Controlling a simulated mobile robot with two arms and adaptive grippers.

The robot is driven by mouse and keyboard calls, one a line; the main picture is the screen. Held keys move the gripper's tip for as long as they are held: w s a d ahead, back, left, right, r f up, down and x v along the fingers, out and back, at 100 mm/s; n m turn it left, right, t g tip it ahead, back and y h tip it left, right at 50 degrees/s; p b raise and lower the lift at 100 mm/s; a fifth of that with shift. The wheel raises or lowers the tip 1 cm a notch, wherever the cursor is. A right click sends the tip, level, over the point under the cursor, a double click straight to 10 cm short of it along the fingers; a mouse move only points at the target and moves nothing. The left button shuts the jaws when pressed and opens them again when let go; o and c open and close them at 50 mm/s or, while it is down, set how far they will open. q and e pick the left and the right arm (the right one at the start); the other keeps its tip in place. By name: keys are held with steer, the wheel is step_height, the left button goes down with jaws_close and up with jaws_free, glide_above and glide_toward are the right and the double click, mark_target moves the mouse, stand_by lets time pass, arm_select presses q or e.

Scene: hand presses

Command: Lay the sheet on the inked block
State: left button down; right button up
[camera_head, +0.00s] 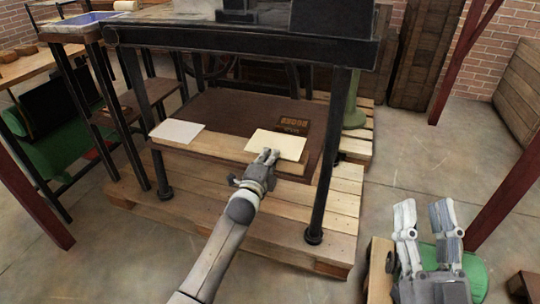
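A cream sheet (278,142) is in the middle of the camera_head view, over the press's low bed. The block (294,124), dark brown with raised golden lettering, lies just behind it. The sheet's far edge borders or slightly covers the block's near edge; I cannot tell whether they touch. My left gripper (267,155) has its fingers close together at the sheet's near edge and appears shut on it. My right gripper (424,206) is at the lower right, open and empty, its two fingers apart and pointing up, away from the press.
A white sheet (177,132) lies on the bed at left. The press's dark top beam (240,43) hangs above, with black legs (330,160) on both sides. A wooden pallet (230,205) is underneath. A red post (465,60) stands at right. Bare floor lies between.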

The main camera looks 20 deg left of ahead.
steer(key=shift+w+d+f+g+h+p, duration=0.5)
steer(key=shift+w+f+g+h+p, duration=0.6)
steer(key=shift+f+g, duration=3)
steer(key=shift+s+d+f+g+h+p, duration=1.15)
steer(key=shift+s+f+g, duration=1.1)
steer(key=shift+f, duration=3.3)
steer(key=s+d+f+m+g+h+p, duration=0.1)
steer(key=s+d+f+g+p, duration=0.15)
steer(key=s, duration=0.35)
steer(key=s+d+f+g+h+p, duration=0.1)
steer(key=s+d+g+p, duration=0.2)
steer(key=s, duration=0.4)
arm_select(q)
steer(key=s+r+p, duration=0.1)
steer(key=s+r, duration=0.1)
steer(key=s, duration=1.9)
steer(key=shift+s+a+r, duration=0.15)
steer(key=shift+a+r, duration=0.2)
arm_select(e)
step_height(320, 180, down, 8)
steer(key=w+a+g, duration=0.1)
steer(key=w, duration=0.1)
steer(key=shift+a+f+g, duration=0.15)
steer(key=shift+a+g, duration=0.15)
steer(key=shift+y, duration=0.25)
